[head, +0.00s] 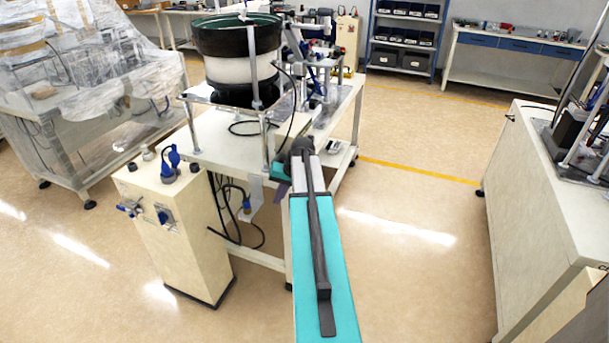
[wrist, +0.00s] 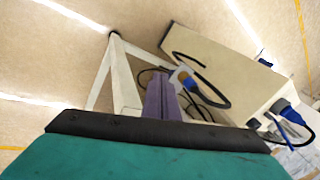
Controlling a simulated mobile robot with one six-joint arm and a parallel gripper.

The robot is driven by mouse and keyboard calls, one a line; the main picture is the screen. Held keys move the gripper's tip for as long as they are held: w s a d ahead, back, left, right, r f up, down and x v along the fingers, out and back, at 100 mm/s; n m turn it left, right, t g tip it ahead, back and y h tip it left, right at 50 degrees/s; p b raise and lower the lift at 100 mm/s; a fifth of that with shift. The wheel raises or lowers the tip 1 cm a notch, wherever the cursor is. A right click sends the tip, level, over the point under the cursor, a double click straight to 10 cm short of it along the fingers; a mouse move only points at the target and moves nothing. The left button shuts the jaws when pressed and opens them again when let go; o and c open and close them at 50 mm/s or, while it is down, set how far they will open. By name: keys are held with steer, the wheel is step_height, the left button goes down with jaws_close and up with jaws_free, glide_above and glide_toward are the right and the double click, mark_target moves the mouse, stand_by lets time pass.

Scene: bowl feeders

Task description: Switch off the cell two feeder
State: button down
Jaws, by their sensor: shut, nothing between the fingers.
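A bowl feeder with a dark green-black bowl (head: 238,38) over a white drum stands on a white table (head: 225,140) in the head view. A cream control cabinet (head: 165,225) stands at the table's front left, with blue plugs (head: 171,165) on top and switch-like fittings (head: 165,215) on its front. The cabinet also shows at the right in the wrist view (wrist: 225,75). I cannot read any cell number. My gripper (head: 282,190) is right of the cabinet, apart from it, in front of the table. Its purple fingers (wrist: 160,82) are shut and empty.
Black cables (head: 240,225) hang between cabinet and table, near a small metal bracket (wrist: 183,77). A plastic-draped machine (head: 90,80) stands left. Another cream bench (head: 535,190) stands right. The floor (head: 420,220) between table and right bench is clear.

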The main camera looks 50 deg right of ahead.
steer(key=s+a+f+n+g+y, duration=0.1)
steer(key=a+f+g, duration=0.1)
steer(key=a+f, duration=0.65)
steer(key=s+a+f+n+g, duration=0.15)
steer(key=a+f, duration=0.45)
steer(key=a, duration=0.6)
steer(key=s+a+f+n+g+y, duration=0.1)
steer(key=s+a+f+n+g, duration=0.1)
steer(key=a+f, duration=0.7)
steer(key=s+a+f+n+g, duration=0.2)
steer(key=s+a+f, duration=0.4)
steer(key=s+a, duration=0.55)
steer(key=s+a+f+n+g+h, duration=0.1)
steer(key=s+f, duration=0.1)
steer(key=s, duration=0.5)
steer(key=s+a+f+n+g+h, duration=0.1)
steer(key=s+a+f+n+h, duration=0.1)
steer(key=s, duration=0.6)
steer(key=shift+a+h, duration=0.2)
steer(key=shift+h, duration=0.1)
steer(key=shift+w+g, duration=0.1)
steer(key=shift+g, duration=0.15)
steer(key=shift+w+a, duration=0.35)
steer(key=shift+w, duration=0.05)
